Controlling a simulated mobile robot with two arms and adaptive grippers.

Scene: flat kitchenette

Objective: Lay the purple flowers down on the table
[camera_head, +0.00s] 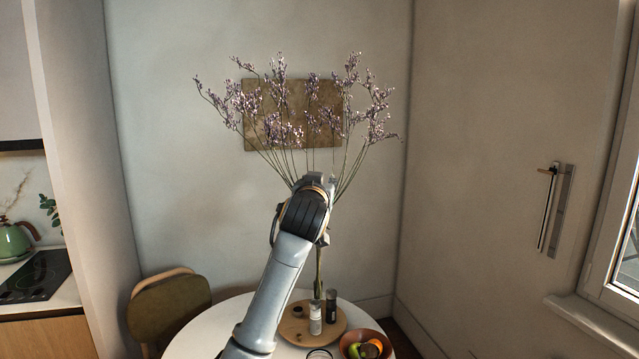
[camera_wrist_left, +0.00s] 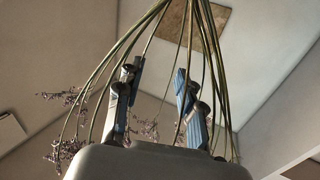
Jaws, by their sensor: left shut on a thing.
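The purple flowers (camera_head: 290,105) stand upright as a tall spread bunch with thin green stems. My left gripper (camera_head: 318,183) is shut on their stems, and my arm hides part of them. The stem ends show below the gripper, over the round white table (camera_head: 205,335); I cannot tell whether they touch anything there. In the left wrist view, stems (camera_wrist_left: 222,85) fan out around the gripper's two fingers (camera_wrist_left: 160,70), and some blossoms (camera_wrist_left: 66,150) hang at the left. My right gripper is not in view.
On the table, a round wooden tray (camera_head: 292,328) carries a light shaker (camera_head: 315,318) and a dark one (camera_head: 331,306). A fruit bowl (camera_head: 382,342) stands at the right. A chair (camera_head: 170,308) is at the left. The table's left part looks bare.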

